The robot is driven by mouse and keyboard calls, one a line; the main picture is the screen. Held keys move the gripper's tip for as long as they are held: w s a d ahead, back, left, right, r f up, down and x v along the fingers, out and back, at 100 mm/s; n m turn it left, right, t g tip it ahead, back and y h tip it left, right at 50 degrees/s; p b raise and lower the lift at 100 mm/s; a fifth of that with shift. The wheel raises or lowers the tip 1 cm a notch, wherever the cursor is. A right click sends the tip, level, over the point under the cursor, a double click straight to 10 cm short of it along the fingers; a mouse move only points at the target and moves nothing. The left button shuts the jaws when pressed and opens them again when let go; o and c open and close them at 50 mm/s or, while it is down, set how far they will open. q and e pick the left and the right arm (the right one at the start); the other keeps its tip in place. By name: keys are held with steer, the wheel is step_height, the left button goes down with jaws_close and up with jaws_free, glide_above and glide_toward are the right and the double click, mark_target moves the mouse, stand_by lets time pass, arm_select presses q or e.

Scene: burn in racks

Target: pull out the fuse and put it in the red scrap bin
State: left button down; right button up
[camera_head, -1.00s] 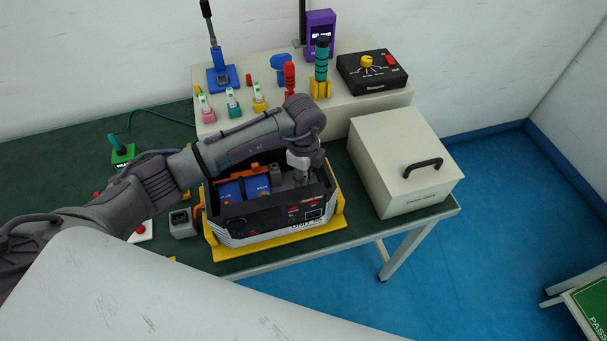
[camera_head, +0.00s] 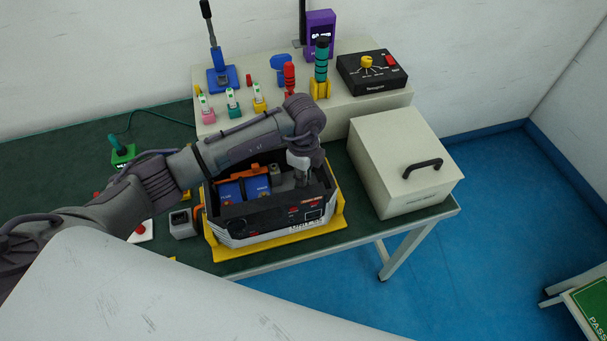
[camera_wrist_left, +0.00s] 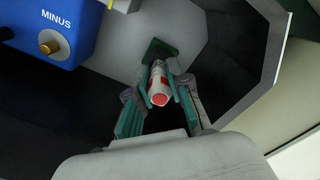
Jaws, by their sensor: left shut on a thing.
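The fuse (camera_wrist_left: 160,88) is a small white cylinder with red markings and a red end. It shows in the left wrist view, standing in front of a dark green holder (camera_wrist_left: 160,49) inside the open unit (camera_head: 265,222). My left gripper (camera_wrist_left: 159,78) is shut on it, one finger on each side. In the head view my left gripper (camera_head: 303,174) reaches down into the right end of the unit, and the fuse is hidden there. I cannot tell whether the fuse is still seated. No red scrap bin shows. My right gripper is not in view.
A blue battery block (camera_head: 243,190) sits in the unit, left of the gripper; its MINUS side (camera_wrist_left: 48,32) shows in the wrist view. The unit's walls are close around the gripper. A cream box (camera_head: 388,177) stands right of it; a panel (camera_head: 370,104) with switches stands behind.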

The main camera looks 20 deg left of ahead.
arm_select(q)
steer(key=shift+r+p, duration=0.5)
steer(key=shift+r, duration=0.2)
stand_by(0.7)
steer(key=shift+r+p, duration=1.2)
steer(key=shift+r, duration=0.3)
